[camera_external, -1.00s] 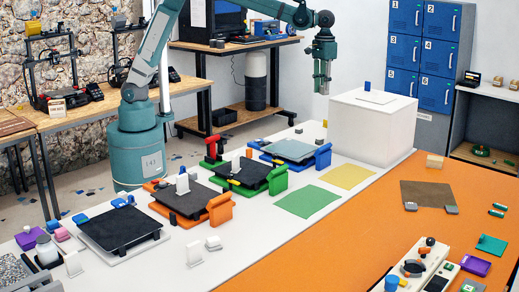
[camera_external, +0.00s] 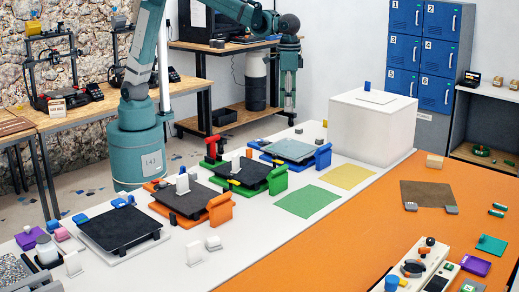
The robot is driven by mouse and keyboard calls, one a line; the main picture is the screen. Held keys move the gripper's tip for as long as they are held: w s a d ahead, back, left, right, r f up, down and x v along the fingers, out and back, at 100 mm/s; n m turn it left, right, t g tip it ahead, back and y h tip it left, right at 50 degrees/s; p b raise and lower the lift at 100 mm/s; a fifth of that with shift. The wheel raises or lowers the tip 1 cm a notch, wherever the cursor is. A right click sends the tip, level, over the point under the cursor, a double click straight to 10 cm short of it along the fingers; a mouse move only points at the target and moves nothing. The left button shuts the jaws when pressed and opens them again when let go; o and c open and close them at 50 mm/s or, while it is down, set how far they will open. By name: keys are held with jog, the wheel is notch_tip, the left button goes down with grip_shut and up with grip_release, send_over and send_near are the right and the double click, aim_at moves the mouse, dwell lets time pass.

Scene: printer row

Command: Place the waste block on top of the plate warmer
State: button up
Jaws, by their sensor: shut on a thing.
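My gripper (camera_external: 289,101) hangs fingers down behind the back edge of the white table, left of the large white box. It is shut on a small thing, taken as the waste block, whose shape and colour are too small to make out. The name plate warmer is not readable on anything. The large white box (camera_external: 370,132) at the table's far end has a flat top with a pale panel and a small blue upright piece. A dark flat plate on a pale base (camera_external: 118,230) lies at the near left. Both tops are free of my gripper.
Orange (camera_external: 192,203), green (camera_external: 243,174) and blue (camera_external: 292,150) framed units with plates line the table. Small upright pieces stand on and around them. Green (camera_external: 307,201) and yellow (camera_external: 347,176) mats lie flat and bare. The orange area has open room. Blue lockers (camera_external: 424,50) stand behind.

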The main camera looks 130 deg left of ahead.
jog(key=s+d+m, duration=0.2)
jog(key=d, duration=0.8)
jog(key=s+d+m, duration=0.2)
jog(key=d, duration=0.7)
jog(key=m, duration=0.4)
send_over(201, 202)
jog(key=f, duration=0.2)
notch_tip(201, 202, down, 17)
jog(key=shift+a+n+p, duration=0.15)
jog(key=shift+n+p, duration=0.15)
jog(key=shift+p, duration=0.05)
jog(key=shift+f, duration=0.1)
jog(key=shift+f, duration=3.1)
jog(key=shift+f+b, duration=0.4)
jog(key=shift+f, duration=1.45)
jog(key=shift+f, duration=0.15)
